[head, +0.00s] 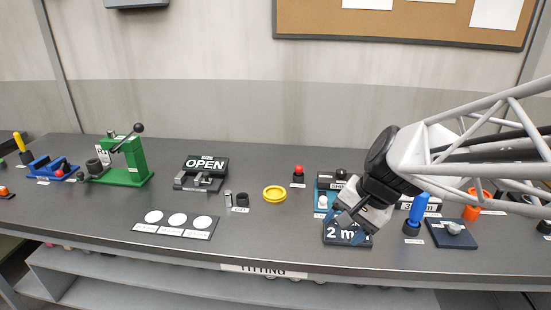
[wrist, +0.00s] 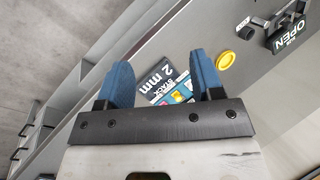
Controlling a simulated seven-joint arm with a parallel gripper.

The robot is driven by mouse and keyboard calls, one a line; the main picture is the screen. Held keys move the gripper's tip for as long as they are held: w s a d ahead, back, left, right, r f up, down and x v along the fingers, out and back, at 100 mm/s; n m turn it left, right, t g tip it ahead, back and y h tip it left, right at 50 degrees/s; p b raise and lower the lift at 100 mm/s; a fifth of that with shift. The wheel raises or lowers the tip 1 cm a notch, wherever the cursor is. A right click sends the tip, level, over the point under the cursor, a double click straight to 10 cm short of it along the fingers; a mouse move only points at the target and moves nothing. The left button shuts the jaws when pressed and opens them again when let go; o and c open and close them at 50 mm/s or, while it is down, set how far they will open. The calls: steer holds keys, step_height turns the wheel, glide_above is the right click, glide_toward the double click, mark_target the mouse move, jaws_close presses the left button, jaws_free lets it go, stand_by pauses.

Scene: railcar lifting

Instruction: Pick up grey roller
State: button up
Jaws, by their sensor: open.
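A small grey cylinder (head: 228,198), which looks like the grey roller, stands upright on the dark bench, left of a short black ring (head: 241,201). In the wrist view the black ring (wrist: 246,32) shows near the top right; the grey cylinder beside it is too small to make out surely. My gripper (head: 345,221) is at the right of the bench, above the "2 mm" card (head: 345,237), well right of the grey cylinder. In the wrist view its two blue fingers (wrist: 162,70) are spread apart with nothing held between them.
A yellow dish (head: 274,194) lies between the black ring and my gripper. An "OPEN" sign stand (head: 205,168) is behind the grey cylinder; a board with white discs (head: 177,222) lies in front-left. A red-topped button (head: 298,173) and blue-handled tool (head: 418,208) also stand here.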

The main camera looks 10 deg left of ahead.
steer(key=w+a+f+m+y, duration=0.3)
steer(key=w+a+m, duration=0.1)
steer(key=w+a, duration=0.35)
steer(key=w+a+f+m+y, duration=0.2)
steer(key=w+a+m, duration=0.1)
steer(key=w+a, duration=0.5)
steer(key=m+t+y, duration=0.2)
steer(key=m+y, duration=0.2)
steer(key=m, duration=0.5)
glide_toward(230, 192)
steer(key=shift+x, duration=1.15)
steer(key=shift+w, duration=0.1)
steer(key=shift+x, duration=1.25)
steer(key=shift+a, duration=0.1)
steer(key=shift+x, duration=2.5)
steer(key=shift+f, duration=0.2)
